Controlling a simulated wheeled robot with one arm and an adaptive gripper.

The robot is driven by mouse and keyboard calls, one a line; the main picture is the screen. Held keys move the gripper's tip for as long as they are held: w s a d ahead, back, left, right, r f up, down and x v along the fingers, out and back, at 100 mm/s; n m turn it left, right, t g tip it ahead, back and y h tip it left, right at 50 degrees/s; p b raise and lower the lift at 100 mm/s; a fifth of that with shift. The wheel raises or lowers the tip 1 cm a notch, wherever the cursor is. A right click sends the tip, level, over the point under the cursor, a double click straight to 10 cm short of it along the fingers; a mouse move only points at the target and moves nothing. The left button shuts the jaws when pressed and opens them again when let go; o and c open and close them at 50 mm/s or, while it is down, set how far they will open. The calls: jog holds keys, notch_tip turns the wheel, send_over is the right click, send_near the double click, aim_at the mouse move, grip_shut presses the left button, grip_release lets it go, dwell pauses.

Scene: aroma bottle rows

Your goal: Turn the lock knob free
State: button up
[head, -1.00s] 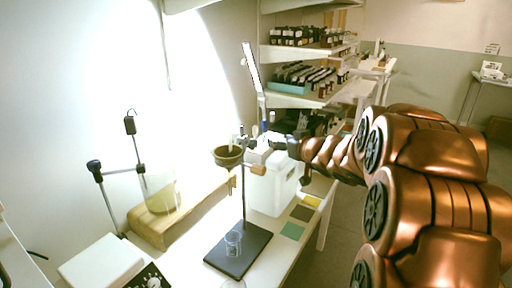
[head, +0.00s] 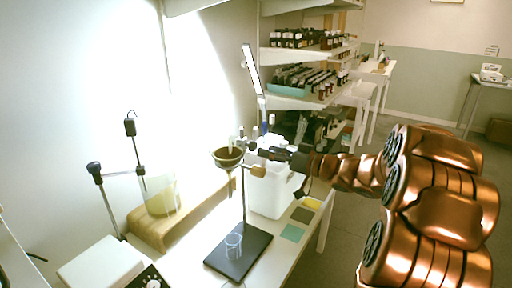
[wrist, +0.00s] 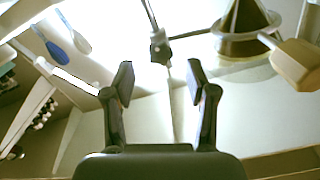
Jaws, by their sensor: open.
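A tan wooden knob (head: 258,170) sits on the ring-stand rod beside the dark brass funnel (head: 228,157); I take it for the lock knob. In the wrist view the knob (wrist: 297,64) is at the right edge, partly cut off, with the funnel (wrist: 243,22) to its left. My gripper (head: 252,149) is level with the stand's upper part, just above the knob. In the wrist view my gripper (wrist: 158,82) is open and empty. The knob lies outside the fingers, to their right. A rod with a dark clamp (wrist: 160,46) shows beyond the gap.
A clear beaker (head: 233,245) stands on the dark stand base (head: 250,254). A white container (head: 268,197) is behind the rod. A second black-knobbed stand (head: 95,168) and a wooden block (head: 150,226) are left. Bottle shelves (head: 300,100) rise behind.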

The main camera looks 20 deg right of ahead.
aim_at(255, 147)
jog(key=shift+p+x, duration=0.35)
jog(key=shift+x, duration=2.2)
jog(key=shift+c, duration=0.3)
grip_shut()
